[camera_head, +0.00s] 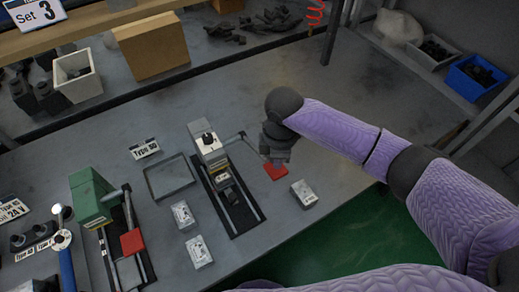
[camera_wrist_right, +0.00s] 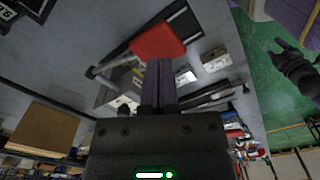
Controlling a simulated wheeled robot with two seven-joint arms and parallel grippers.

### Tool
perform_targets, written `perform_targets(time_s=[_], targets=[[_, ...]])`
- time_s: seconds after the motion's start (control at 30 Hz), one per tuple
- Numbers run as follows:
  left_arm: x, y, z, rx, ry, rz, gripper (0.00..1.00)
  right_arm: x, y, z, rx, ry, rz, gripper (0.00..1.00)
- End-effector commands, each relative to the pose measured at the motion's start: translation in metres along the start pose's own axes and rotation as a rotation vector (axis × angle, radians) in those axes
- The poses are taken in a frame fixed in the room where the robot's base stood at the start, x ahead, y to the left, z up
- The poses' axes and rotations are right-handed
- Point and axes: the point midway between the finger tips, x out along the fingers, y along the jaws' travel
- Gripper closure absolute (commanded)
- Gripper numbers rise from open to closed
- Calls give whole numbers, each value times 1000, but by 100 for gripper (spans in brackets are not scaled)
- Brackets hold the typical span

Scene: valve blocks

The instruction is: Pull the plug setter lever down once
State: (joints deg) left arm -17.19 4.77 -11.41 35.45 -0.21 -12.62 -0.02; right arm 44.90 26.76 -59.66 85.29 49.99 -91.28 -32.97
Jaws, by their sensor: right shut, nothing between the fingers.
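A grey press-like setter (camera_head: 208,145) with a black-and-white top stands mid-bench on a dark railed base. Its lever ends in a red paddle (camera_head: 275,171), just below my right gripper (camera_head: 274,155). In the right wrist view the red paddle (camera_wrist_right: 158,38) lies just beyond the tips of my right gripper (camera_wrist_right: 158,65), whose fingers are together and empty. I cannot tell whether they touch it. A second, green setter (camera_head: 90,195) with its own red paddle (camera_head: 132,242) stands at left. A dark shape (camera_wrist_right: 295,68) at the right of the wrist view may be my left gripper; its fingers are unclear.
A shallow grey tray (camera_head: 169,177) and small white boxes (camera_head: 200,250) lie left of the grey setter. Another white box (camera_head: 304,194) lies right of it. A cardboard box (camera_head: 150,50) and a blue bin (camera_head: 475,77) stand farther back. Bare bench lies behind the paddle.

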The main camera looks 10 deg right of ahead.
Motion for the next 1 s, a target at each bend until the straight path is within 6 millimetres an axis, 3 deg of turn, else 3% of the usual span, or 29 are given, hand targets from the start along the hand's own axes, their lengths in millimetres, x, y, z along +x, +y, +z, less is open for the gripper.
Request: perform_targets(time_s=[0.5, 1.0], targets=[[0, 0, 0, 0, 1, 1, 41, 1, 0, 0, 0, 0, 0, 100], [22, 0, 3, 4, -3, 0, 41, 36, 0, 0, 0, 0, 0, 100]])
